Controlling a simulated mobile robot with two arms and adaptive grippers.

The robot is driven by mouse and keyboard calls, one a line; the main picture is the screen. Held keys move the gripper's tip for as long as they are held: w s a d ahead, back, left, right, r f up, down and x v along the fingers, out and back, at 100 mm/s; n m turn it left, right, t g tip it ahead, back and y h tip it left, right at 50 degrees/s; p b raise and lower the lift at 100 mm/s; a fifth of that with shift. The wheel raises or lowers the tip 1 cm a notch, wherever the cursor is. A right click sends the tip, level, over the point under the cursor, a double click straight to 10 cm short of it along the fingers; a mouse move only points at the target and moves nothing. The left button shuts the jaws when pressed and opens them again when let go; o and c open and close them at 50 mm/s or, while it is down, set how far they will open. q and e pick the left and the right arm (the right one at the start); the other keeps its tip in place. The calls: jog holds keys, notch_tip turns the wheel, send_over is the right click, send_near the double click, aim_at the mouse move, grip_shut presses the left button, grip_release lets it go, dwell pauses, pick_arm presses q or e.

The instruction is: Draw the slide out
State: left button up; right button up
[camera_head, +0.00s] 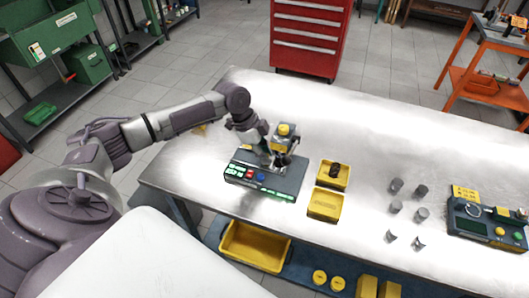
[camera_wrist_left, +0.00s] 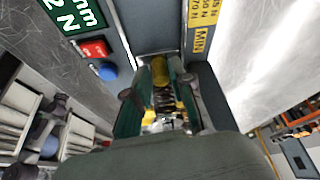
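A dark tester (camera_head: 258,188) with a lit green display and red and blue buttons stands near the table's left front. Its upright part has a yellow top (camera_head: 284,130). My left gripper (camera_head: 278,160) is down at this upright part. In the left wrist view, a coil spring (camera_wrist_left: 163,103) with a yellow cylinder (camera_wrist_left: 160,70) above it shows between two green-grey side pieces. The tester's red button (camera_wrist_left: 95,48) and blue button (camera_wrist_left: 107,71) show beside them. I cannot tell which part is the slide, or whether my fingers touch it. My right gripper is not in view.
Two yellow trays, one behind (camera_head: 345,182) with a dark part in it and one in front (camera_head: 325,206), sit right of the tester. Several grey cylinders (camera_head: 395,186) stand further right. Another dark device (camera_head: 480,228) is at the right edge. The table's back is clear.

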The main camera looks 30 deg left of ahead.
pick_arm(q)
jog(key=shift+c, duration=1.2)
grip_shut()
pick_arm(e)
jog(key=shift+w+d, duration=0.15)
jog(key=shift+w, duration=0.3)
pick_arm(q)
jog(key=a, duration=0.3)
jog(key=s+a, duration=0.1)
jog(key=a, duration=0.2)
jog(key=s+a, duration=0.1)
jog(key=a, duration=0.2)
jog(key=shift+a+b, duration=0.1)
jog(key=shift+b, duration=0.2)
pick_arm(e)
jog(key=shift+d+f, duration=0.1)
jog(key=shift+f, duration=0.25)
pick_arm(q)
jog(key=o, duration=0.7)
grip_release()
jog(key=shift+a, duration=0.1)
jog(key=shift+o, duration=0.4)
jog(key=shift+s, duration=0.1)
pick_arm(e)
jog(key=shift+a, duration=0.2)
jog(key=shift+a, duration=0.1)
pick_arm(q)
jog(key=shift+r, duration=0.1)
